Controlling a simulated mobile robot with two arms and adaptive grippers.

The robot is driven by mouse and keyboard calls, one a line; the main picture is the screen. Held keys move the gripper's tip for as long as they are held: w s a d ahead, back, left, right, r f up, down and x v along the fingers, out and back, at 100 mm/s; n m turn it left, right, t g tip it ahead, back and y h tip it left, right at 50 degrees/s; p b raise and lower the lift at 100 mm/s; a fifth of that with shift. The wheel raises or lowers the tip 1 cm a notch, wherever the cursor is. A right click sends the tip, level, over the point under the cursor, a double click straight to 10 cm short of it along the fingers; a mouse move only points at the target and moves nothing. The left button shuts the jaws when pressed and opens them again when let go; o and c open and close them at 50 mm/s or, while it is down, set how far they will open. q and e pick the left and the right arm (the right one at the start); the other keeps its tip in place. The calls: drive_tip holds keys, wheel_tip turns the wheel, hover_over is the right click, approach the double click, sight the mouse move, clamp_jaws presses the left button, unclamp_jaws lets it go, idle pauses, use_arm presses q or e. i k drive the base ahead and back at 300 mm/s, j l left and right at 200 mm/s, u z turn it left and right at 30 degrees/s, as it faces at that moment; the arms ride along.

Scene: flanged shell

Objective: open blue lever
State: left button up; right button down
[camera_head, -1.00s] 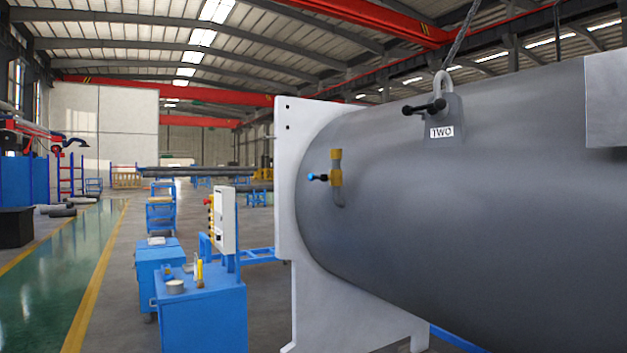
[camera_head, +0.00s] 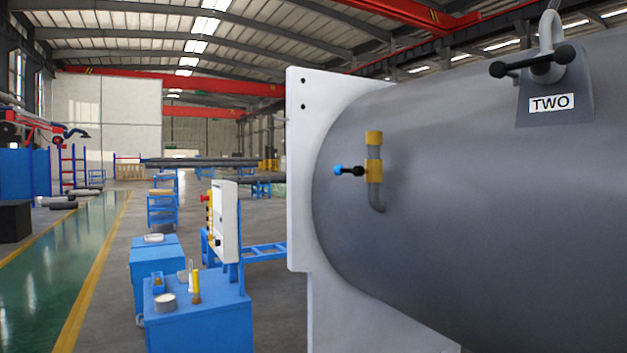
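The blue lever (camera_head: 339,170) is a small blue-tipped handle with a black stem. It points left from a brass valve (camera_head: 373,171) on a bent grey pipe (camera_head: 377,200). The valve sits on the left end of the large grey cylindrical shell (camera_head: 470,190), close to its white flange plate (camera_head: 298,180). The lever lies about level. Neither of my grippers shows in the head view.
A shackle with a black bar handle (camera_head: 533,61) sits on top of the shell above a "TWO" label (camera_head: 552,103). Blue cabinets (camera_head: 200,318) and a white control box (camera_head: 224,222) stand left of the flange. A green floor lane (camera_head: 60,260) runs clear at the far left.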

sight(346, 170)
drive_tip(key=i+u, duration=0.2)
drive_tip(key=i, duration=1.3)
